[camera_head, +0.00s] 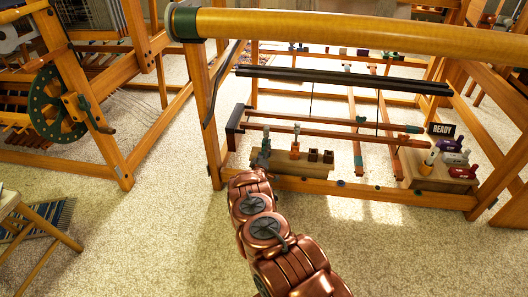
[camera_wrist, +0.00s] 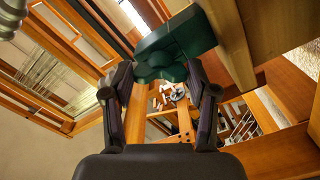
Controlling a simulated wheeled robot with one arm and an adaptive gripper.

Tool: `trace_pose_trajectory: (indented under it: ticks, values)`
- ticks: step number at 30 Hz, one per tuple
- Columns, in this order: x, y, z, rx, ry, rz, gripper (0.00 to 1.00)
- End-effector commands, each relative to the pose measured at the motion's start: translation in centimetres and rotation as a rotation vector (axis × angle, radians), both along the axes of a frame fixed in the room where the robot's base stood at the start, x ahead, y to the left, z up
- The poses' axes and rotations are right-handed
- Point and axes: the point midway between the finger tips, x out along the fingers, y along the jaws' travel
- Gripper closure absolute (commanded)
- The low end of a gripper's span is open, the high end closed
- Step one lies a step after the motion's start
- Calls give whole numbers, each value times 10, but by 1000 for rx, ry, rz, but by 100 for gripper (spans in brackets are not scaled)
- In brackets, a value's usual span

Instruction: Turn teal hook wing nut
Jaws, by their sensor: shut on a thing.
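The dark teal hook wing nut (camera_wrist: 178,40) is large in the upper middle of the wrist view, with a broad arm reaching to the upper right. My gripper (camera_wrist: 160,72) has one dark finger on each side of the nut's lower part and is shut on it. In the head view my gripper (camera_head: 263,152) is at the end of my copper arm, by the left end of a wooden block on the loom's lower front. The nut is too small and covered there to make out.
The wooden block (camera_head: 300,183) carries an orange peg (camera_head: 295,150) and brown pieces just right of my gripper. A loom post (camera_head: 208,120) stands close on the left. A shelf with coloured pieces and a READY sign (camera_head: 441,130) is at the right. Carpet (camera_head: 160,235) is clear at front left.

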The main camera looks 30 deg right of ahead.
Motion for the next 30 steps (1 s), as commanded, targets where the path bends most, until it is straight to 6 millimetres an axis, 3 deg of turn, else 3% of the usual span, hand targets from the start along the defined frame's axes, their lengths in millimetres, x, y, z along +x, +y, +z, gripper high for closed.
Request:
trace_pose_trajectory:
  ticks: [25,26,30]
  values:
    - [0,0,0,-100,86,-1,77]
    - [0,0,0,-100,86,-1,39]
    - [0,0,0,-100,86,-1,24]
